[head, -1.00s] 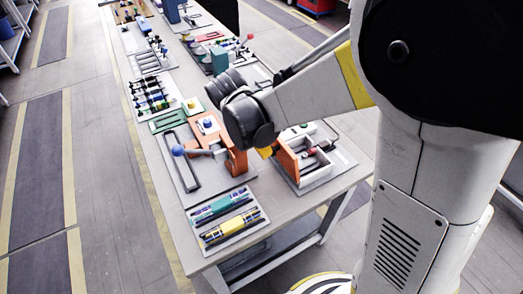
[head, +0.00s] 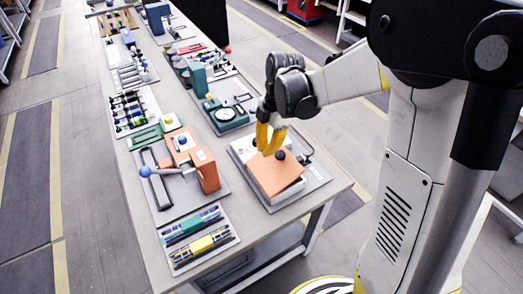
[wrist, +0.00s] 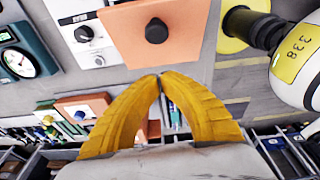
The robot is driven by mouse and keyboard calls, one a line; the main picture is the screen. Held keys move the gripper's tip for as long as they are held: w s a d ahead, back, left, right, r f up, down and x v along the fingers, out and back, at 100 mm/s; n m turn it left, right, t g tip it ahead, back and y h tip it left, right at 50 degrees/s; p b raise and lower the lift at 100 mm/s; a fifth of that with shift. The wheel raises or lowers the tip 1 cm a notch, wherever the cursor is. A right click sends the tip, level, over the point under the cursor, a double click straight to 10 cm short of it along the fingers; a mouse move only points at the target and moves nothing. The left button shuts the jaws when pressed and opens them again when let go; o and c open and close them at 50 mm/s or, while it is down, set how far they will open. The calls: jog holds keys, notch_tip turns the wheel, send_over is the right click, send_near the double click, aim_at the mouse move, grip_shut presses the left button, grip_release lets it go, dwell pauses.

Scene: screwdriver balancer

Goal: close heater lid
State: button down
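The heater (head: 243,147) is a white box on a grey base plate at the right edge of the table. Its orange lid (head: 273,179), with a dark round knob (head: 280,155), lies over the box; I cannot tell whether it sits fully flush. The lid also shows in the wrist view (wrist: 190,28), with its knob (wrist: 156,31). My gripper (head: 265,153) is above the lid's far left part, pointing down, and hides some of it. Its yellow fingers (wrist: 161,76) meet at the tips with nothing between them. The knob is apart from the fingers.
An orange fixture with a blue-knobbed lever (head: 145,171) stands left of the heater. A tray with teal and yellow cylinders (head: 200,246) lies in front. A teal device with a dial (head: 224,114) stands behind. The table's right edge is close to the heater.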

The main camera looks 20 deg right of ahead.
aim_at(272, 165)
jog(key=d+f+b, duration=0.1)
jog(key=d, duration=0.1)
jog(key=w+d+f+b, duration=0.1)
jog(key=d+f, duration=0.1)
jog(key=d, duration=0.1)
jog(key=w+d+f, duration=0.1)
jog(key=d+f, duration=0.1)
jog(key=shift+d+b, duration=0.3)
jog(key=shift+b, duration=0.1)
jog(key=shift+w+d+f+b, duration=0.15)
jog(key=shift+d+f+b, duration=0.45)
jog(key=shift+f, duration=0.4)
jog(key=shift+d, duration=0.1)
